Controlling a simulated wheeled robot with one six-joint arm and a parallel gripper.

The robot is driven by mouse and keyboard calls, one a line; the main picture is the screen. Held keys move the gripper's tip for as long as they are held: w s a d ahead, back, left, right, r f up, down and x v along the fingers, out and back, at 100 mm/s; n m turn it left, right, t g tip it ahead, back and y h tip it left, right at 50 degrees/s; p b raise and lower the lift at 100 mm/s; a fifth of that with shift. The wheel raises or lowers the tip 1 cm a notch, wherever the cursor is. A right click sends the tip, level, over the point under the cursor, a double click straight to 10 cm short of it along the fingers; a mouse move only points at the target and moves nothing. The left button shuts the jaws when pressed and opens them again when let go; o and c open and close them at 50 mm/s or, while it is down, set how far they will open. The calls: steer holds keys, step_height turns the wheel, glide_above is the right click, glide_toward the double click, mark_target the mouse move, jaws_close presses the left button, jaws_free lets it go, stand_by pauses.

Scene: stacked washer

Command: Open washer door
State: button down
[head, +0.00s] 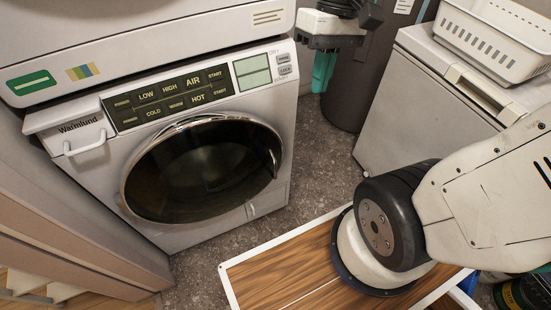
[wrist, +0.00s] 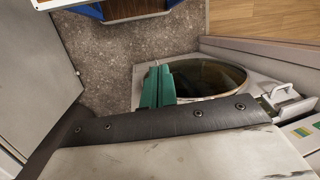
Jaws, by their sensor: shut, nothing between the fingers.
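The front-load washer (head: 95,185) has a round door (head: 203,168) with dark glass and a chrome rim. The door looks closed, with a dark handle (head: 274,163) at its right edge. My gripper (head: 322,86) has teal fingers, shut and empty, pointing down beyond the washer's upper right corner. It is apart from the door. In the wrist view, my gripper (wrist: 158,70) overlaps the door's near edge in the picture, and the door glass (wrist: 208,77) shows beside it. The door handle is not clearly visible there.
A second machine (head: 150,35) is stacked on the washer. The detergent drawer handle (head: 85,143) sticks out at upper left. A white cabinet (head: 400,115) with a white basket (head: 497,40) stands to the right. A wood-topped surface (head: 285,270) is in front. Speckled floor (head: 325,150) lies open between.

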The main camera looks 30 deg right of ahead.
steer(key=w+d+f+g+y, duration=0.2)
steer(key=w+f+y, duration=0.2)
steer(key=w+f, duration=0.35)
steer(key=y, duration=0.4)
glide_above(278, 158)
steer(key=s+d, duration=0.4)
steer(key=s, duration=0.1)
step_height(278, 158, down, 10)
steer(key=r, duration=0.1)
steer(key=w+d+f+t+y, duration=0.25)
steer(key=f+y, duration=0.25)
steer(key=f, duration=0.9)
step_height(278, 158, down, 13)
steer(key=s+d+m+t+y, duration=0.2)
steer(key=m+t, duration=0.1)
steer(key=t, duration=0.1)
steer(key=a, duration=0.3)
steer(key=w+a, duration=0.1)
steer(key=a, duration=0.5)
steer(key=shift+w+a+f, duration=0.2)
steer(key=shift+w+a, duration=0.1)
steer(key=shift+a, duration=0.1)
